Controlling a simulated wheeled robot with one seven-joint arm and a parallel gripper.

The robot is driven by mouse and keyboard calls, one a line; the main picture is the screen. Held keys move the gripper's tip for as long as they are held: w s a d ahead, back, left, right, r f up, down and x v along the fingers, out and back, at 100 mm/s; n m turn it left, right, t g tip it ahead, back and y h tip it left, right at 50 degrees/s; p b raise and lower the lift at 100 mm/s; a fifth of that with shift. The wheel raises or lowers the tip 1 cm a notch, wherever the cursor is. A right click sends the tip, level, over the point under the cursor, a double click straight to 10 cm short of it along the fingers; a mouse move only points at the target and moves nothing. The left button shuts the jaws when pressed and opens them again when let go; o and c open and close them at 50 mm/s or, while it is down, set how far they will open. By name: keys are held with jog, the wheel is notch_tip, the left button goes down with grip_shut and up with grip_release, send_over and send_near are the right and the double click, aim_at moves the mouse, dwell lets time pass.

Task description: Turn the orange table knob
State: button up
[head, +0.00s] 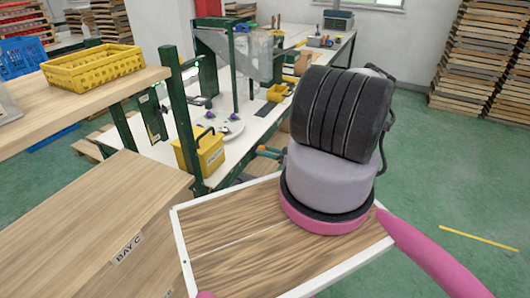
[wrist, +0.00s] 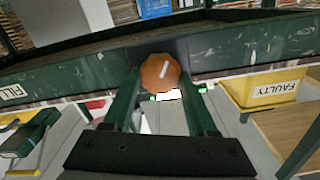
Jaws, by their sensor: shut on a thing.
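The orange table knob (wrist: 160,72) shows in the wrist view, a faceted round knob with a white pointer line. The line tilts a little to the right of upright. The knob sits at a dark green, scuffed table beam (wrist: 260,38). My gripper (wrist: 160,83) has its two dark green fingers on either side of the knob and is shut on it. In the head view, I cannot make out the knob or my gripper; my large arm links cover the middle right.
A yellow FAULTY bin (wrist: 262,88) is right of my gripper in the wrist view. In the head view, a white worktable (head: 250,122) with green posts holds tools and a yellow box (head: 203,155). A wooden BAY C bench (head: 85,225) is at left. Green floor lies open at right.

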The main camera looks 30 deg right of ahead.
jog(key=m, duration=1.1)
jog(key=shift+d+f+m, duration=0.15)
jog(key=shift+f+m, duration=0.1)
jog(key=shift+m, duration=0.05)
dwell(0.4)
jog(key=o, duration=1.4)
jog(key=shift+c, duration=0.2)
jog(key=v, duration=1)
jog(key=shift+s+d, duration=0.3)
